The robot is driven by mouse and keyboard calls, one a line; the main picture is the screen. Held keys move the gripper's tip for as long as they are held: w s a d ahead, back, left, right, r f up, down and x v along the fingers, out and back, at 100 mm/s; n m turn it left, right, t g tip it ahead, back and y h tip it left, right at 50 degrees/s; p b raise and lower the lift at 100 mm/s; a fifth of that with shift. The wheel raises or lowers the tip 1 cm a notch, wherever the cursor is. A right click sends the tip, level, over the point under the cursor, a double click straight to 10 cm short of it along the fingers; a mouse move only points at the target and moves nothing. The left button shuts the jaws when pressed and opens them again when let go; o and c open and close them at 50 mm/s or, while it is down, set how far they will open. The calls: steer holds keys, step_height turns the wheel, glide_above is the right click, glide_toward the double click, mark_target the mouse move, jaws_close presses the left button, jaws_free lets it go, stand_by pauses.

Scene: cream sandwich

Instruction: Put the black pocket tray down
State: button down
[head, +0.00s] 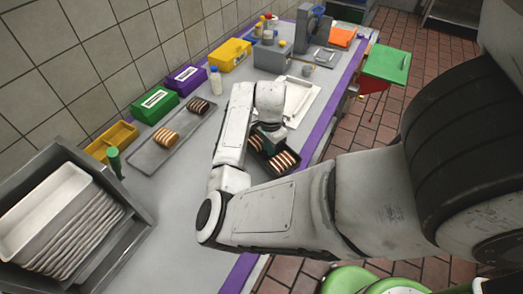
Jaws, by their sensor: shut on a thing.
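The black pocket tray (267,163) is in the middle of the head view, near the purple front edge of the bench. Brown and cream striped pieces lie in it. My gripper (268,141) is over the tray's far part and is shut on it, though my arm hides the fingertips and part of the tray. I cannot tell whether the tray touches the bench top (185,205) or is held just above it.
A white tray (314,92) lies just behind the black one. A grey tray (149,156) with striped pieces is to the left. Green (154,105), purple (186,79) and yellow (230,55) boxes line the wall. A grey rack (130,205) of white trays stands front left.

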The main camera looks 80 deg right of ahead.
mark_target(261, 151)
steer(key=w, duration=0.3)
steer(key=shift+d, duration=0.35)
step_height(261, 151, down, 4)
steer(key=b, duration=0.3)
steer(key=shift+r+b, duration=0.2)
steer(key=shift+b, duration=0.2)
steer(key=shift+r, duration=0.1)
steer(key=c, duration=1.8)
jaws_free()
steer(key=shift+f, duration=0.2)
steer(key=o, duration=0.5)
steer(key=shift+r, duration=0.1)
step_height(261, 151, up, 12)
steer(key=shift+r+b, duration=0.1)
steer(key=shift+b, duration=0.75)
